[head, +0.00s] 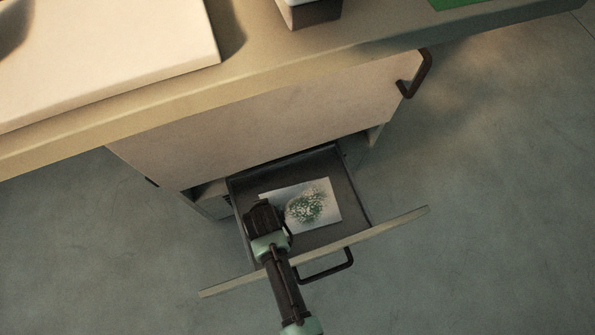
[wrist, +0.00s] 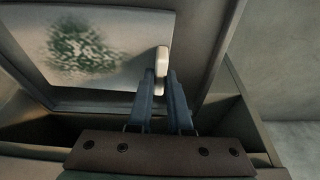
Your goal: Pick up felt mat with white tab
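The felt mat (head: 324,201) is pale, with a green and white flower print. It lies in the open drawer in the head view, and it also shows at the upper left of the wrist view (wrist: 112,50). Its white tab (wrist: 162,60) stands at the mat's right edge in the wrist view. My gripper (wrist: 161,74) has its two blue-grey fingertips close on either side of the tab, with no clear gap, and looks shut on it. In the head view my gripper (head: 268,205) reaches down into the drawer and hides the mat's left part and the tab.
The dark drawer (head: 355,205) is pulled out, with its front panel (head: 395,223) and handle (head: 330,268) towards me. Drawer walls surround the gripper closely. The cabinet (head: 270,125) and overhanging countertop (head: 265,62) lie beyond. Open floor (head: 480,200) lies to the right.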

